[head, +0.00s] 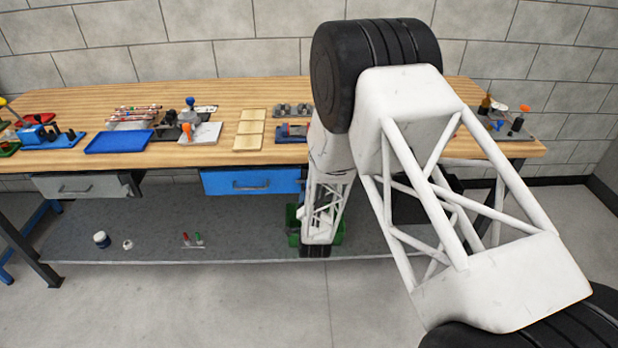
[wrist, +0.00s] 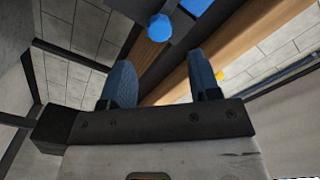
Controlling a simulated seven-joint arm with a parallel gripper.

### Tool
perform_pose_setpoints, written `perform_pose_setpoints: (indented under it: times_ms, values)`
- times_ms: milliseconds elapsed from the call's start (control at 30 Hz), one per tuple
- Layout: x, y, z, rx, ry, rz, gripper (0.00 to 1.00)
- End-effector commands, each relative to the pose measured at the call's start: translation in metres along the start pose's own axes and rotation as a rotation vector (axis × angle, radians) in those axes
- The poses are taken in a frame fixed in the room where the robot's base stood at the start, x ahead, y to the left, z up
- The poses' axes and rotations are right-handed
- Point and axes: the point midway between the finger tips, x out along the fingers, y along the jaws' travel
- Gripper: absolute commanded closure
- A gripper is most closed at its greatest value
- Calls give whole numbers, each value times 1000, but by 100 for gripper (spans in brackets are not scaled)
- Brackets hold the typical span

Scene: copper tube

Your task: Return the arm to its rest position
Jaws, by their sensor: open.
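My gripper (wrist: 160,82) shows in the wrist view with its two blue fingers apart and nothing between them. Beyond the fingers are a wooden edge, blue parts and grey block wall. In the head view my white lattice arm fills the right half and hangs down in front of the workbench (head: 222,95). The gripper itself cannot be made out in the head view. No copper tube can be made out for certain.
Below are a blue drawer (head: 250,181), a grey drawer (head: 82,186) and a lower shelf (head: 200,225) with small items. A green bin (head: 293,225) stands partly behind my arm. The floor in front is clear.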

Motion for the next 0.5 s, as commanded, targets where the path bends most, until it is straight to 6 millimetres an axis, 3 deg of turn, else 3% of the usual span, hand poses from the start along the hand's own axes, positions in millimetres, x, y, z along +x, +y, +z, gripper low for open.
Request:
perform_pose_setpoints:
  times_ms: [267, 500]
  values:
    - [2, -4, -6, -5, -9, 8, 44]
    - [8, -26, -36, -41, -72, 57, 44]
